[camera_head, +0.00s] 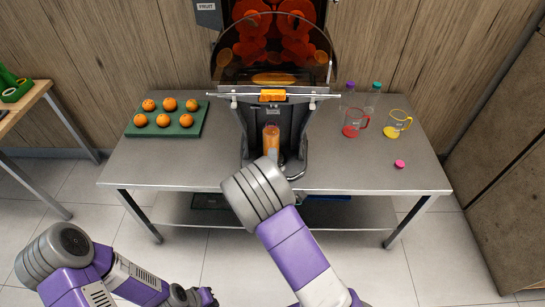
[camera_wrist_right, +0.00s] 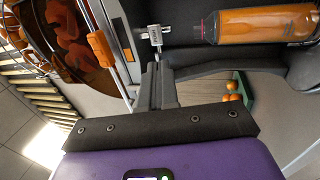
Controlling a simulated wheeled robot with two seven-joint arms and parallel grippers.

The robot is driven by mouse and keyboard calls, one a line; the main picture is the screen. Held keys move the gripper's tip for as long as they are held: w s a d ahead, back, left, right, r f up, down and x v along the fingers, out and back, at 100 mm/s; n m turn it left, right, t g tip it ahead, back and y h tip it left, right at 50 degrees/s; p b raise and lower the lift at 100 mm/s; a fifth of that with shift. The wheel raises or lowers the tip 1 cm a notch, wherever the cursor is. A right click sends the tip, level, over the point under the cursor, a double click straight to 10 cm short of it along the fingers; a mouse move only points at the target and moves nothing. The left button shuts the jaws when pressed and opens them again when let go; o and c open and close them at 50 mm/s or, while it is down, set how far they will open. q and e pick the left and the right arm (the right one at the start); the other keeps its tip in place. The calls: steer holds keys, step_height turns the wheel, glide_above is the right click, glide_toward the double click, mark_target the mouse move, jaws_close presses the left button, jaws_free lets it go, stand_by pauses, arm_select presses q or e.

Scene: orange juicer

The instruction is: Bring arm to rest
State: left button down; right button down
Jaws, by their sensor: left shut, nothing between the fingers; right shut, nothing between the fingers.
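My right arm reaches up from the bottom of the head view toward the juicer (camera_head: 310,125); its gripper is hidden there. In the right wrist view my right gripper (camera_wrist_right: 158,68) is shut and empty, near the juicer's front. A bottle of orange juice (camera_head: 271,140) stands upright in the juicer below the spout, partly covered by my arm. It shows large in the wrist view (camera_wrist_right: 265,25), apart from my fingers. My left gripper (camera_head: 207,297) is shut and empty at the bottom edge, low in front of the table, partly cut off.
The steel table (camera_head: 370,170) holds a green tray (camera_head: 133,130) with several oranges at left. A red jug (camera_head: 354,122), a yellow jug (camera_head: 397,123), bottles with coloured caps (camera_head: 372,98) and a pink cap (camera_head: 400,164) are at right. A wooden table (camera_head: 25,102) stands far left.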

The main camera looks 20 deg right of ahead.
steer(key=shift+f, duration=0.1)
steer(key=s+f+m+g+y+p, duration=0.1)
steer(key=s+f+m+g+y, duration=0.25)
steer(key=f, duration=0.75)
steer(key=s+f+m+g+y, duration=0.1)
steer(key=s+f+m+g, duration=0.25)
steer(key=f+g, duration=0.45)
steer(key=s+a+f+m+g+y, duration=0.3)
steer(key=s+a+f+m, duration=0.1)
steer(key=s, duration=0.5)
steer(key=s+a+f+m+g+y, duration=0.4)
steer(key=s+a+f+m, duration=0.1)
steer(key=s, duration=0.4)
steer(key=shift+s+a+f+p, duration=0.3)
steer(key=shift+a+p, duration=0.15)
steer(key=shift+a, duration=0.4)
